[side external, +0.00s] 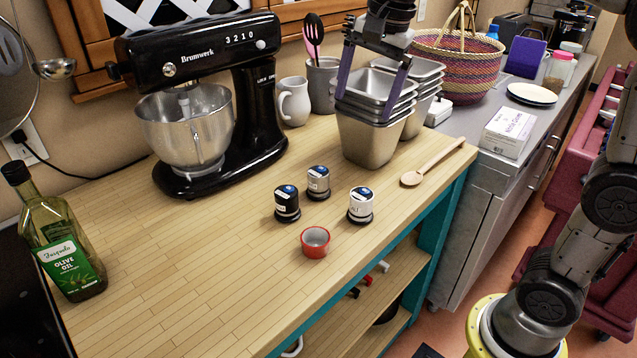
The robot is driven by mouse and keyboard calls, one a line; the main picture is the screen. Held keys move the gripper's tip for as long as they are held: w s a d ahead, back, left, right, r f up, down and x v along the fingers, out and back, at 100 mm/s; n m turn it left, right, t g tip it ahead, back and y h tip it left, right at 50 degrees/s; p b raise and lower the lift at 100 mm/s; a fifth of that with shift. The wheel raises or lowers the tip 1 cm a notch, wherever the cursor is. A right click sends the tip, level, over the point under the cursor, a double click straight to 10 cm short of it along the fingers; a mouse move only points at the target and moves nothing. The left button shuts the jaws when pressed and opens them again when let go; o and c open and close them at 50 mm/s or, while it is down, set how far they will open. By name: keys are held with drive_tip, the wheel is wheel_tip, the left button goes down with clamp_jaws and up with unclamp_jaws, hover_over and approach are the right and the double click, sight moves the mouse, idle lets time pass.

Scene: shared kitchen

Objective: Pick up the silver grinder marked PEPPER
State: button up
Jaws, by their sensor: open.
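Three small grinders with blue-topped lids stand upright on the wooden worktop. The silver-grey grinder (318,184) is at the back of the group. A black grinder (287,206) stands close by at its front left, and a white grinder (361,206) at its front right. The lettering on their labels is too small to read. My gripper (365,102) is open, its two purple fingers pointing down and spread apart. It appears in front of or above the stacked steel pans, higher than the grinders and up and right of them in the picture. It holds nothing.
Stacked steel pans (367,137) stand behind the grinders. A red cup (316,242) is in front, and a wooden spoon (436,163) lies at right. A black stand mixer (205,100) and an olive oil bottle (62,240) are at left. The worktop's front left is clear.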

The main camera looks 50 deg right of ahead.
drive_tip(key=w+f+m+g, duration=0.1)
drive_tip(key=w+f, duration=0.3)
drive_tip(key=w, duration=0.3)
drive_tip(key=g, duration=0.2)
approach(318, 170)
drive_tip(key=f, duration=0.7)
drive_tip(key=shift+s+a, duration=0.15)
drive_tip(key=shift+s, duration=0.15)
drive_tip(key=shift+t, duration=0.3)
drive_tip(key=shift+w+f, duration=0.15)
drive_tip(key=shift+f, duration=2.85)
drive_tip(key=shift+r, duration=0.1)
clamp_jaws()
